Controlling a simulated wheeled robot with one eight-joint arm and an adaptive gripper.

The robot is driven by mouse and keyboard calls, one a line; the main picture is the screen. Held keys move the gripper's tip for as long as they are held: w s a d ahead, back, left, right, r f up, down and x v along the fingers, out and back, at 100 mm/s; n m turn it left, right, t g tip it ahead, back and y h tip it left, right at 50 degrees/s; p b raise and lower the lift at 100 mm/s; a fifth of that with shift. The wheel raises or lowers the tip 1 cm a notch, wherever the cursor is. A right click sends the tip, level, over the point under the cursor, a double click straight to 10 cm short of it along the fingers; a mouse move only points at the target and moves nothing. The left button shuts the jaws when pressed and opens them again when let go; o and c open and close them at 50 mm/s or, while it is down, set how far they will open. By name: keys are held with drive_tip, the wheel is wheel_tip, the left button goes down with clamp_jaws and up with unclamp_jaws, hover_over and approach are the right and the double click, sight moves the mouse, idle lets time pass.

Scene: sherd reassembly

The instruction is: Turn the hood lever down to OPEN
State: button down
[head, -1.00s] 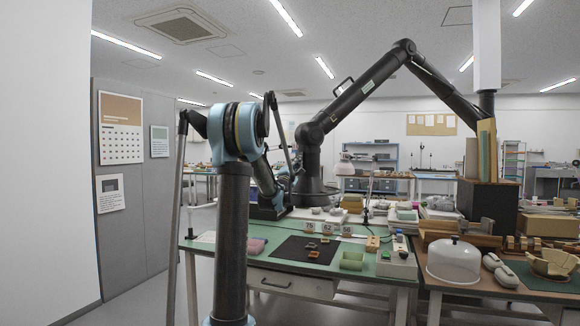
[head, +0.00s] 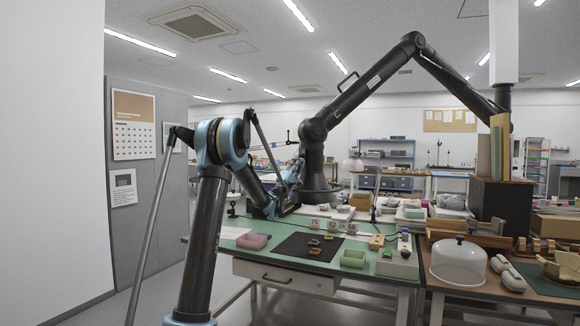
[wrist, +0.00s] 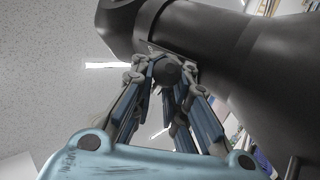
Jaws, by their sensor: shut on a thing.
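The black fume hood arm (head: 313,158) hangs over the far side of the green bench, its dark flared hood (head: 318,196) low above the bench top. My gripper (head: 287,207) is at the left side of the hood, small and partly merged with it in the head view. In the wrist view my gripper's fingers (wrist: 167,78) close around a dark round knob (wrist: 167,71), apparently the end of the hood lever, beside the thick black duct (wrist: 225,45). The lever's shaft, its angle and any OPEN mark cannot be made out.
The green bench (head: 225,252) bears a black mat (head: 290,247), numbered cards (head: 333,226), a pink block (head: 252,241) and a green tray (head: 353,258). A white dome cover (head: 458,262) stands on the wooden bench at right. A grey partition (head: 140,220) stands at left.

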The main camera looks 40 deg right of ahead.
idle(0.3)
drive_tip(key=c, duration=1.7)
unclamp_jaws()
drive_tip(key=v, duration=1.2)
drive_tip(key=shift+w, duration=0.1)
drive_tip(key=shift+c, duration=0.6)
